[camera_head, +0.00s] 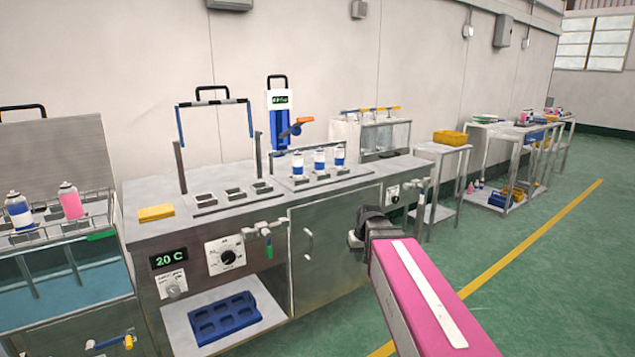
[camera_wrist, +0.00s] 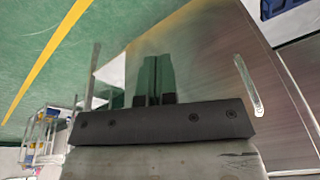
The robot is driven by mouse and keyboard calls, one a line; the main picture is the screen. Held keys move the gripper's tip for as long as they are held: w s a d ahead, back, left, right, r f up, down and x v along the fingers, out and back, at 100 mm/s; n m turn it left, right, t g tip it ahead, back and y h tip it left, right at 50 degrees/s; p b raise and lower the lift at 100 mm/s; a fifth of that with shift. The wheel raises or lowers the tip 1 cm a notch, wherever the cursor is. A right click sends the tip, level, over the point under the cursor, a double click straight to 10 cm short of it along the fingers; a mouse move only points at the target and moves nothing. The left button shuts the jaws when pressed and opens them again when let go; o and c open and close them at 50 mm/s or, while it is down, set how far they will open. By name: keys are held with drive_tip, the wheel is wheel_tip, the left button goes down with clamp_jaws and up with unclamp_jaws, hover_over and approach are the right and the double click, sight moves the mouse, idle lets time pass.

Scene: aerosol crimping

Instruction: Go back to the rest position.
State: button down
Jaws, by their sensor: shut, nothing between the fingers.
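My gripper (camera_head: 357,238) is at the end of my pink arm, in front of the cabinet door of the steel workbench (camera_head: 270,226). In the wrist view its two fingers (camera_wrist: 156,78) are side by side, shut and empty. In the head view the fingers are small and partly hidden by the wrist. The gripper appears apart from the bench. The bench carries a blue and white crimping device (camera_head: 280,115) and several white and blue cans (camera_head: 319,160) in a rack.
A cabinet door handle (camera_head: 309,243) and a valve (camera_head: 265,235) stick out of the bench front. A water bath with cans (camera_head: 70,201) stands at the left. A blue tray (camera_head: 224,318) lies on the low shelf. Green floor (camera_head: 545,260) is clear at right.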

drive_tip(key=s+d+f+g, duration=0.1)
drive_tip(key=s+d+f, duration=0.1)
drive_tip(key=s+f, duration=0.4)
drive_tip(key=s+d+f+m+g+h, duration=0.1)
drive_tip(key=s+d+f, duration=0.1)
drive_tip(key=s+f, duration=0.4)
drive_tip(key=shift+s+d+f+m, duration=0.3)
drive_tip(key=shift+s+f, duration=0.1)
drive_tip(key=shift+f, duration=0.25)
drive_tip(key=shift+a, duration=0.1)
